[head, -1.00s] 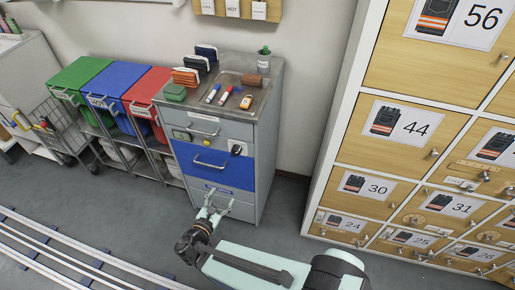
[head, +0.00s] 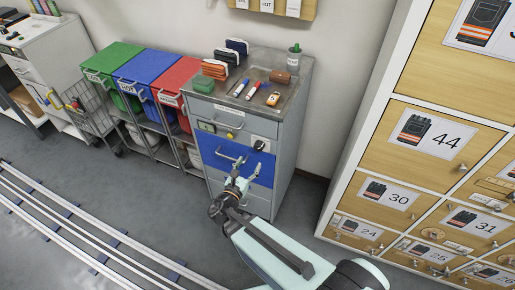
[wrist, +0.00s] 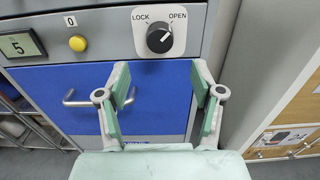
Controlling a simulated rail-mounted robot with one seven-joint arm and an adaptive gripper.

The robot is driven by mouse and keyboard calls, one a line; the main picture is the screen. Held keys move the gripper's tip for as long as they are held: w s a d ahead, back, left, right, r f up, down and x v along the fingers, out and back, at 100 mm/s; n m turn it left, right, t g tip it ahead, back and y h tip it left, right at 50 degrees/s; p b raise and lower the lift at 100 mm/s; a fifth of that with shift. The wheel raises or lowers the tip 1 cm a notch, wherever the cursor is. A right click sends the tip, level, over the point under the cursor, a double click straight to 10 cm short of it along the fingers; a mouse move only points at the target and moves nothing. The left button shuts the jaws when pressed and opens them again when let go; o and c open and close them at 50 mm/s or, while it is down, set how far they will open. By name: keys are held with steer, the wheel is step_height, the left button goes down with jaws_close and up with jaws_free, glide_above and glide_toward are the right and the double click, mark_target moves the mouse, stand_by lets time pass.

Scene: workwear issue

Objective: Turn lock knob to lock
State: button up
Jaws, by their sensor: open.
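In the head view the knob (head: 259,145) shows small and dark at the right of the grey cabinet's front, above the blue drawer. My gripper (wrist: 162,90) is open and empty, its two pale green fingers apart before the blue drawer front (wrist: 155,112). In the wrist view the knob lies beyond and above the fingertips, apart from them. The gripper (head: 242,165) also shows in the head view.
A yellow button (wrist: 77,43) and a small display (wrist: 20,45) are left of the knob. Wooden lockers (head: 430,140) stand at right.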

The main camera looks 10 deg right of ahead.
mark_target(258, 149)
steer(key=p+x, duration=0.1)
steer(key=x, duration=0.7)
steer(key=shift+w+d+p, duration=0.2)
steer(key=shift+w+p, duration=0.05)
steer(key=shift+p, duration=0.15)
steer(key=c, duration=1.2)
